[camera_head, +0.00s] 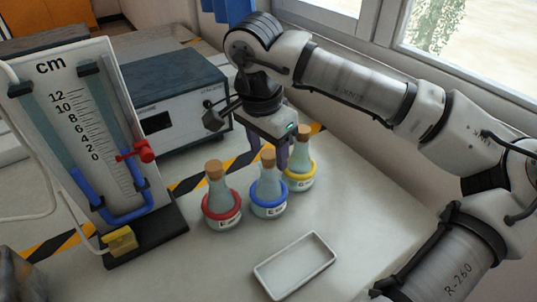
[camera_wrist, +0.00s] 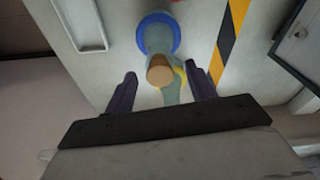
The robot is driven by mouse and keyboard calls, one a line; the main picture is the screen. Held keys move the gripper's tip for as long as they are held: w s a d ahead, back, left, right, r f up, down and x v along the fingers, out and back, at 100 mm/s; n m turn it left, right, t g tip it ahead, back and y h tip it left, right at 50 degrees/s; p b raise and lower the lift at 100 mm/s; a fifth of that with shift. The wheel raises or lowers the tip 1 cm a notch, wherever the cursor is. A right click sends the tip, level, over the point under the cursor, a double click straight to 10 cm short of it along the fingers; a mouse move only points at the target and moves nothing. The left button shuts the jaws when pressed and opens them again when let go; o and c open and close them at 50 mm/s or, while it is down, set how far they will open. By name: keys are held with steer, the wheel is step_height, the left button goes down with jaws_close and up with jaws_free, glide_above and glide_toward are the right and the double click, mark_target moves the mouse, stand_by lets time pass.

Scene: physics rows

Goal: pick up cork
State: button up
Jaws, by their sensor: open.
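Three flasks with tan corks stand on the bench in the head view: one with a red ring (camera_head: 222,210), one with a blue ring (camera_head: 268,197) and one with a yellow ring (camera_head: 300,174). Their corks are the red flask's cork (camera_head: 214,169), the blue flask's cork (camera_head: 268,158) and the yellow flask's cork (camera_head: 304,132). My gripper (camera_head: 269,150) is open and empty, close to the blue and yellow flasks. In the wrist view the blue flask's cork (camera_wrist: 160,72) appears between the spread fingers of my gripper (camera_wrist: 161,77). The yellow flask is mostly hidden there.
A white tray (camera_head: 295,265) lies in front of the flasks. A manometer board (camera_head: 85,130) stands at left. A grey instrument box (camera_head: 165,105) is behind, and the wall and window are at right. Black-yellow tape (camera_head: 190,184) crosses the bench.

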steer(key=c, duration=1)
steer(key=shift+r, duration=0.1)
